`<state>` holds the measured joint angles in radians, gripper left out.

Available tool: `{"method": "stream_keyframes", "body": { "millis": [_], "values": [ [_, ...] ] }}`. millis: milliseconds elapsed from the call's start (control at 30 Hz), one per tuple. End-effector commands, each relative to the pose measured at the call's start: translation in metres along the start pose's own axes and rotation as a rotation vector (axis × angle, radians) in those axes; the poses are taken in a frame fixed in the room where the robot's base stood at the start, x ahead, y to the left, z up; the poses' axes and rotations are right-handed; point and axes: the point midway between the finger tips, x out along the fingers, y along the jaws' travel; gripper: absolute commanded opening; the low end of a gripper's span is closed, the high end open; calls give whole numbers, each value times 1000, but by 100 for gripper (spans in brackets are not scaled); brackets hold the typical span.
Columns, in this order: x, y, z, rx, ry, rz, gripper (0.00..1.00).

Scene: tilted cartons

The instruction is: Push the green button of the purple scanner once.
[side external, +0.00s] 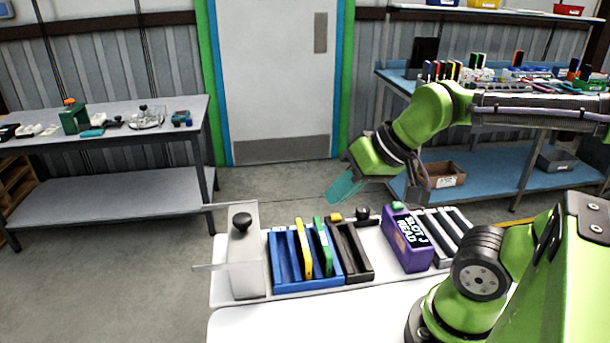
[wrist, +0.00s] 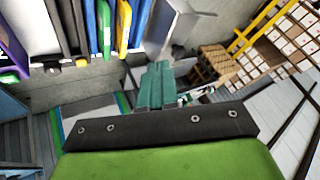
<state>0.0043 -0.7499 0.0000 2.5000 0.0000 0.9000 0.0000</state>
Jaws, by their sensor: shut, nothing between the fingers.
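The purple scanner (side external: 408,245) stands on the white table, right of centre in the side view, its dark display facing front with pale text that looks like "SLOT J READ". The green button (side external: 398,206) sits on its top. In the wrist view the scanner (wrist: 12,42) is cut off at the upper left, with the green button (wrist: 9,77) at its end. My gripper (side external: 343,188) has teal fingers, shut and empty, in the air left of and above the scanner, apart from it. The fingers also show in the wrist view (wrist: 157,85).
Left of the scanner stand a dark rack (side external: 352,250) and a blue rack (side external: 300,270) holding a yellow card (side external: 303,250) and a green card (side external: 323,247). A pale box with a black knob (side external: 242,222) stands farther left. A grey slotted rack (side external: 445,230) adjoins the scanner's right.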

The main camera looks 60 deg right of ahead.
Motion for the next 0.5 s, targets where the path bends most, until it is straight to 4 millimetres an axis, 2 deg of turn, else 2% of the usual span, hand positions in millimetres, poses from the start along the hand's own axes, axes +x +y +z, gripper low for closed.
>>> {"method": "stream_keyframes", "body": {
  "millis": [133,267,500],
  "values": [
    [10,19,-6,71,-25,52,0],
    [21,52,-26,207,-65,131,0],
    [30,134,-51,648,-235,281,0]
  ]
}}
